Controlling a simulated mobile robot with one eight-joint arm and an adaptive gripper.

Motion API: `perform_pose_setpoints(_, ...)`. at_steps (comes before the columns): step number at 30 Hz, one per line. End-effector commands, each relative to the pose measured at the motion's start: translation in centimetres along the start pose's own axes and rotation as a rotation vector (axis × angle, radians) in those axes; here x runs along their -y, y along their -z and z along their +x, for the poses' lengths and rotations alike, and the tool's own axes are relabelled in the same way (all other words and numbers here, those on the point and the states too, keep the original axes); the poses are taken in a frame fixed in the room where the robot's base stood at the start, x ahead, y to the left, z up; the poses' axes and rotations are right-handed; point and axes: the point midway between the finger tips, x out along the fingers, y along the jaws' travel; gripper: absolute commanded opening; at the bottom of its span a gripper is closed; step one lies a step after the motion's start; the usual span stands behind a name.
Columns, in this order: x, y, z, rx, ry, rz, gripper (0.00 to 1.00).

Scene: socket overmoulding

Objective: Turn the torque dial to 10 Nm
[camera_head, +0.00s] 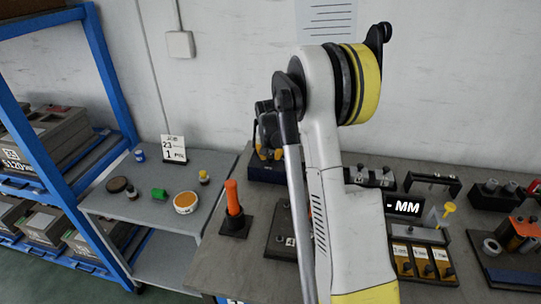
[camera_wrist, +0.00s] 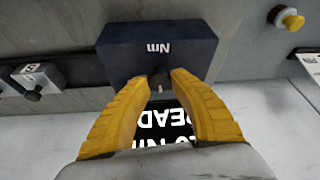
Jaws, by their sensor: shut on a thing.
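A dark blue box (camera_wrist: 157,50) marked "Nm", upside down in the wrist view, carries the small dark dial (camera_wrist: 160,83) on its near side. My gripper (camera_wrist: 160,80) has its two yellow fingers closed around the dial, which is mostly hidden between the fingertips. A black display (camera_wrist: 163,130) with white upside-down letters shows below and between the fingers. It is partly covered, so I cannot read its full value. In the head view my gripper (camera_head: 269,153) is at the dark box (camera_head: 264,172) at the back of the bench, partly behind my arm.
An orange-handled tool (camera_head: 233,205) stands upright at the bench's front left. A lower grey side table (camera_head: 140,215) holds several small jars and a green part (camera_head: 159,194). A blue shelf rack (camera_head: 112,80) stands left.

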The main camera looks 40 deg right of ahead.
Motion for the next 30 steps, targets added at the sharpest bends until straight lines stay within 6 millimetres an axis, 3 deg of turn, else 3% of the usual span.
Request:
perform_pose_setpoints(17,0.01,-0.06,0.07,0.002,-0.013,0.031,0.0)
perform_pose_setpoints(18,0.0,-0.06,0.07,0.002,-0.013,0.031,0.33)
perform_pose_setpoints(19,0.0,-0.06,0.07,0.002,-0.013,0.031,0.41)
perform_pose_setpoints(30,0.01,-0.02,-0.4,0.001,-0.012,0.03,0.41)
